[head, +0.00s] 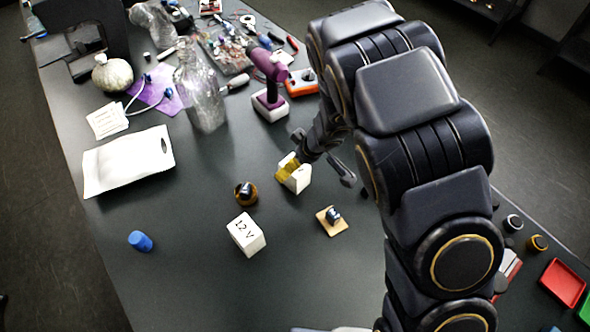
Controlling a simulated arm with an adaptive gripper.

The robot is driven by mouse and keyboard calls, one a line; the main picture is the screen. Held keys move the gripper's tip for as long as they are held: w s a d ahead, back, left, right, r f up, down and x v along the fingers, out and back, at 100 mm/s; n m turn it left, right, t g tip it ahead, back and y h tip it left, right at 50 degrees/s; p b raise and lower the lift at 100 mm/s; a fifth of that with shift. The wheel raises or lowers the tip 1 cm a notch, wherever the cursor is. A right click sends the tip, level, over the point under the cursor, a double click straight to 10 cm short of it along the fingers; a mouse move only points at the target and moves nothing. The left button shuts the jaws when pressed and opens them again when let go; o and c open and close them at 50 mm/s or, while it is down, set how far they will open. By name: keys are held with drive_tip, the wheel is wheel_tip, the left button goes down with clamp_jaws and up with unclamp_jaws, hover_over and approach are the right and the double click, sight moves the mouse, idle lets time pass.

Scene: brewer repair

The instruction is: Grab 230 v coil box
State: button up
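A white box (298,181) with a yellowish face stands on the dark table near the middle of the head view. No label on it can be read from here, so I cannot confirm that it is the 230 V box. A second white box (246,234), marked "12 V", stands nearer and to the left. My gripper (321,155) is just behind and to the right of the first box, with its fingers spread apart. Part of the gripper is hidden by my arm, and I cannot tell whether a finger touches the box.
A small round brown item (245,194) and a coil on a wooden plate (332,220) lie close by. The front middle of the table is clear.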

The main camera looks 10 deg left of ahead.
drive_tip(key=shift+x, duration=2.9)
drive_tip(key=shift+w+d, duration=0.15)
drive_tip(key=c, duration=1.1)
